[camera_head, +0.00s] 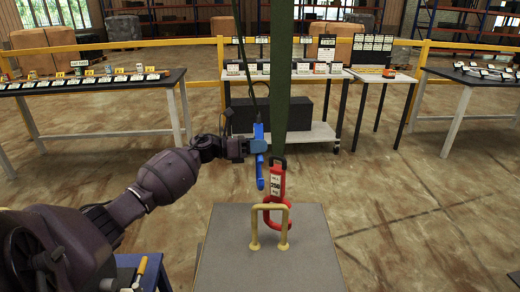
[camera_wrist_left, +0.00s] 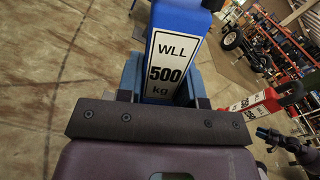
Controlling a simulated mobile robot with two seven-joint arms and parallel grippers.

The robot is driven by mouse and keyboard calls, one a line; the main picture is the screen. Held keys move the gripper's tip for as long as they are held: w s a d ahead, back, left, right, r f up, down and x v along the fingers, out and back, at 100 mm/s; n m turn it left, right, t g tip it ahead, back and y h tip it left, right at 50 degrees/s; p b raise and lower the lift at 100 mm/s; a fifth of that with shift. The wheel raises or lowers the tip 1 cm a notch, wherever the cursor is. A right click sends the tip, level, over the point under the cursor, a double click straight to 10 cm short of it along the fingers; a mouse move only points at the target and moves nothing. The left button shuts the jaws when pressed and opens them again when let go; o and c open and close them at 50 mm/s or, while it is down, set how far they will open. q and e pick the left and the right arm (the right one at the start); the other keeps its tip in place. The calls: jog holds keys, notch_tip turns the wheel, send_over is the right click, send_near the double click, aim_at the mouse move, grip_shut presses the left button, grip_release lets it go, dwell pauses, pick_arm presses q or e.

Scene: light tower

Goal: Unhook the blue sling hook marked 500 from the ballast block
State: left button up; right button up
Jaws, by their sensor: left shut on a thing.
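The blue sling hook (camera_head: 260,177) hangs upright from a dark line. Its label reads WLL 500 kg in the left wrist view (camera_wrist_left: 180,18). My left gripper (camera_head: 257,146) is shut on its body from the left. The hook's lower end is above the tan bar handle (camera_head: 270,208) on the grey block (camera_head: 225,265) and looks apart from it. A red hook (camera_head: 273,192) with a white label hangs beside it, its lower end at the handle; it also shows in the left wrist view (camera_wrist_left: 262,103). A small dark arm, apparently my right, shows there too; its jaws are unclear.
A green post (camera_head: 280,70) stands or hangs behind the hooks. Tables with labelled items stand at the left (camera_head: 95,85), centre back and right (camera_head: 470,78), before a yellow rail. The floor right of the block is clear.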

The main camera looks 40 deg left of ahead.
pick_arm(q)
jog(key=o, duration=0.6)
jog(key=shift+r, duration=0.25)
jog(key=o, duration=0.4)
jog(key=shift+o, duration=0.4)
jog(key=shift+f, duration=0.25)
jog(key=p+v, duration=0.1)
jog(key=v, duration=0.9)
jog(key=shift+s+a, duration=0.3)
pick_arm(e)
jog(key=shift+s+d+f, duration=0.1)
jog(key=shift+s+d, duration=0.1)
jog(key=shift+s, duration=0.35)
pick_arm(q)
jog(key=shift+r, duration=0.15)
